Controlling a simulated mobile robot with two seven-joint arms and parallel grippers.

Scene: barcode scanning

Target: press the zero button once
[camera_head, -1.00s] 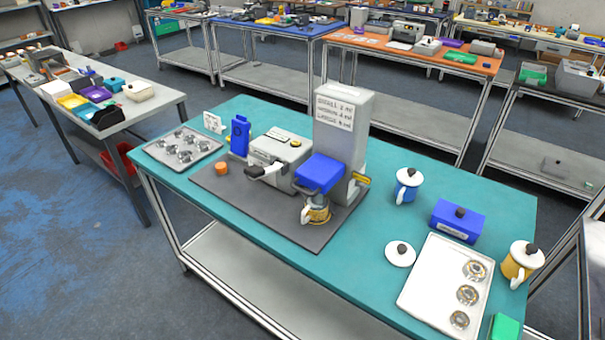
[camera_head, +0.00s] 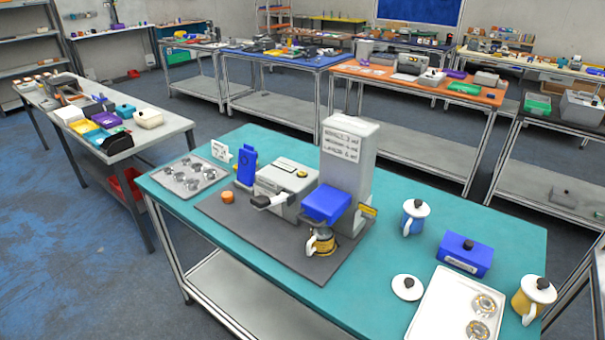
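No button with a readable zero mark shows. A grey boxy device (camera_head: 283,188) with a light top panel and a small yellow spot (camera_head: 301,174) sits on a dark mat (camera_head: 255,232) on the teal table (camera_head: 440,219). Beside it stands a tall grey unit (camera_head: 347,150) with a text panel too blurred to read and a blue block (camera_head: 326,204) at its front. A glass jug (camera_head: 321,240) with a pale handle is under the blue block. A small orange round piece (camera_head: 228,197) lies on the mat at left. Neither gripper is in view.
A metal tray with several cups (camera_head: 190,176) is at the table's left. Other workbenches stand behind, with floor between.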

